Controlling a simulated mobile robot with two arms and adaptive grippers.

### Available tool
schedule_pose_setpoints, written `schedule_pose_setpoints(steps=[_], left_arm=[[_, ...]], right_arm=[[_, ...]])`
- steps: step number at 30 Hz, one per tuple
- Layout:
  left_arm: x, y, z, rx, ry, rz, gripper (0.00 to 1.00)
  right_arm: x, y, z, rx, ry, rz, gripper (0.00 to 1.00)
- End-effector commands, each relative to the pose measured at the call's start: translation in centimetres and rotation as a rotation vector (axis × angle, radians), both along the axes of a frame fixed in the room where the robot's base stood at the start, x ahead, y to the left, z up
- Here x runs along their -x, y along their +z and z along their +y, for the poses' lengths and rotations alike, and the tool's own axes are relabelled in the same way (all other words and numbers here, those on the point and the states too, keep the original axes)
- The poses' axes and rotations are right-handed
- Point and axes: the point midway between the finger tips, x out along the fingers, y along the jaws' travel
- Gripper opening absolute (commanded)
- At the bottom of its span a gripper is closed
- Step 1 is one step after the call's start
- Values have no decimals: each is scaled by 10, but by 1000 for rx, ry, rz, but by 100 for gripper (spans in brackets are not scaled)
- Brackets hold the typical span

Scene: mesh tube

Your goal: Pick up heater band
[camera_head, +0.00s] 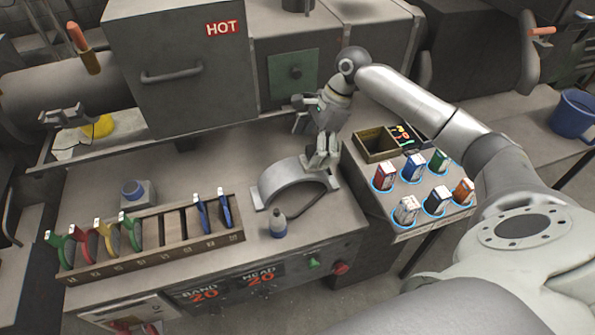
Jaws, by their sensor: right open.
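A grey arched band (292,179), which looks like the heater band, stands on the grey worktop with its ends down. My right gripper (322,163) is open at the right end of the arch, with its fingers pointing down. The fingers partly cover that end, and I cannot tell whether they touch it. My left gripper is not in view.
A wooden rack (190,247) with several red, yellow, green and blue pieces stands at the left. A small bottle (278,225) stands in front of the arch. At the right, a stand (427,225) holds several coloured packs beside a wooden box (376,156). A machine cabinet marked HOT (190,100) stands behind.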

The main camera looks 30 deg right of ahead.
Motion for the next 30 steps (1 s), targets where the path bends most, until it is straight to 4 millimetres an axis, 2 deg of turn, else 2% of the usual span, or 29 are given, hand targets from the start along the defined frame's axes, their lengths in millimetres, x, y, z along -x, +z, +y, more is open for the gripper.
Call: schedule_pose_setpoints(steps=[3,6,8,16,24,30], left_arm=[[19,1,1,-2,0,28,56],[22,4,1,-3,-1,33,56],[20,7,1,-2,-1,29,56],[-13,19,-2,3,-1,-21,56],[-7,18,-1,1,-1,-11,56],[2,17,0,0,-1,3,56]], right_arm=[[-1,-9,3,0,-1,-2,96],[-2,-16,5,0,0,1,96],[-3,-22,7,0,1,2,96],[-8,-58,16,1,1,-1,96],[-8,-62,17,2,1,-2,96],[-8,-62,17,2,1,-2,72]])
